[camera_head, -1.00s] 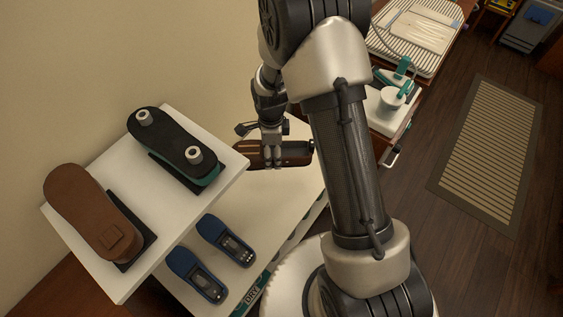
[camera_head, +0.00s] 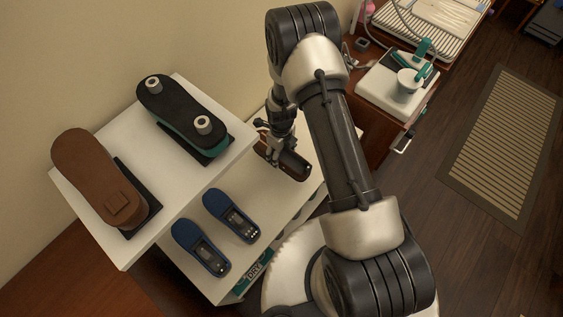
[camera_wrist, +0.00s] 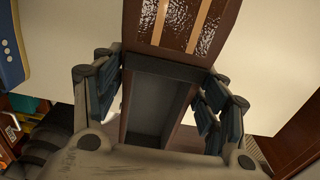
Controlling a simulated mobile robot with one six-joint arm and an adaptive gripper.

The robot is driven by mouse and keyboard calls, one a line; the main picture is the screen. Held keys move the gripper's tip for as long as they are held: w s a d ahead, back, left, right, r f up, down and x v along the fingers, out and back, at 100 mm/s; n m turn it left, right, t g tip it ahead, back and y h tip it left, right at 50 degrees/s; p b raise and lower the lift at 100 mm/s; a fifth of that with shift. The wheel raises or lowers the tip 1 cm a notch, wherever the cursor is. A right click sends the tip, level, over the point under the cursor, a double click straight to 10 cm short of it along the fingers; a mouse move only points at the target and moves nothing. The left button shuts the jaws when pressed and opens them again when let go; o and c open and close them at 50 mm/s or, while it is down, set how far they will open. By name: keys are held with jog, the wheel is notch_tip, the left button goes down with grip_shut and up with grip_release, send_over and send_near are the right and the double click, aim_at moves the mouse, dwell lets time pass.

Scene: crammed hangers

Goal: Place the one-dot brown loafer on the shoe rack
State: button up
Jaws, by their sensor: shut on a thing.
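My gripper (camera_head: 280,148) is shut on a dark brown loafer (camera_head: 294,165) at the far right part of the shoe rack's lower white shelf (camera_head: 262,205). In the wrist view the loafer (camera_wrist: 180,22) lies between the fingers (camera_wrist: 160,95), with a glossy ribbed brown part and a grey inside. Its dot marks are not visible. I cannot tell whether it touches the shelf. On the upper shelf (camera_head: 165,215) lie a lighter brown shoe (camera_head: 88,170) and a black and teal shoe (camera_head: 180,112) with two grey knobs.
Two blue shoes (camera_head: 232,215) (camera_head: 200,248) sit on the lower shelf, left of the held loafer. The upper shelf overhangs part of the lower one. A wooden cabinet (camera_head: 375,135) with a white and teal device (camera_head: 405,85) stands beyond the rack. A striped mat (camera_head: 500,145) lies on the floor.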

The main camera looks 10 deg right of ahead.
jog(key=shift+f+b, duration=0.65)
jog(key=shift+f, duration=2.7)
jog(key=shift+f, duration=0.15)
jog(key=o, duration=1.3)
jog(key=shift+c, duration=0.2)
